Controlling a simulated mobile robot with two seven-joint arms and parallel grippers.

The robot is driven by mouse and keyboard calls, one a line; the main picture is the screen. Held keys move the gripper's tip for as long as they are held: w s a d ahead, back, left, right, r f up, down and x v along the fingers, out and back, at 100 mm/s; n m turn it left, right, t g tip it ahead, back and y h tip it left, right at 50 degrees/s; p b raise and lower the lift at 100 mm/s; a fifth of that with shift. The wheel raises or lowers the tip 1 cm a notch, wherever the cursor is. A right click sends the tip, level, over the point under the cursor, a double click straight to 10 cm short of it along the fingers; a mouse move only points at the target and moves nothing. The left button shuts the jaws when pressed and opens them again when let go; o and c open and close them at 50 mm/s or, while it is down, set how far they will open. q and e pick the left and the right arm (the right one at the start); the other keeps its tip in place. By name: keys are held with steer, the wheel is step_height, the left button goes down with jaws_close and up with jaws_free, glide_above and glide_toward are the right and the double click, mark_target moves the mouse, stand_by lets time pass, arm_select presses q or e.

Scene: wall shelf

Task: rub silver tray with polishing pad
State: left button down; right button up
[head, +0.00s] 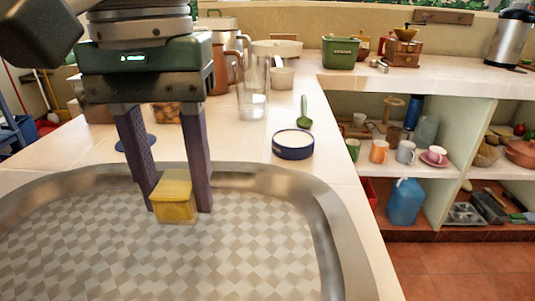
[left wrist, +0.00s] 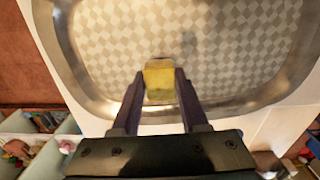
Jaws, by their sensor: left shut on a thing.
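The silver tray (head: 335,235) fills the lower left of the head view, with a broad metal rim and a checkered-looking inner surface. It also fills the upper part of the left wrist view (left wrist: 215,45). The polishing pad (head: 174,198) is a yellow block. My left gripper (head: 177,203) is shut on it, with one finger on each side. The pad is over the tray's inner surface near its far rim; I cannot tell whether it touches. The pad also shows between the fingers in the left wrist view (left wrist: 159,78). My right gripper is not in view.
Beyond the tray stand a blue tin (head: 293,152), a green spoon (head: 304,115), a clear glass (head: 253,88) and a brown pitcher (head: 225,65). Shelves with mugs and a blue jug (head: 405,203) are at right. The counter around the tin is partly clear.

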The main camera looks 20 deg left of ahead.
arm_select(q)
steer(key=shift+r+p, duration=0.95)
steer(key=shift+r, duration=0.95)
steer(key=shift+a, duration=0.1)
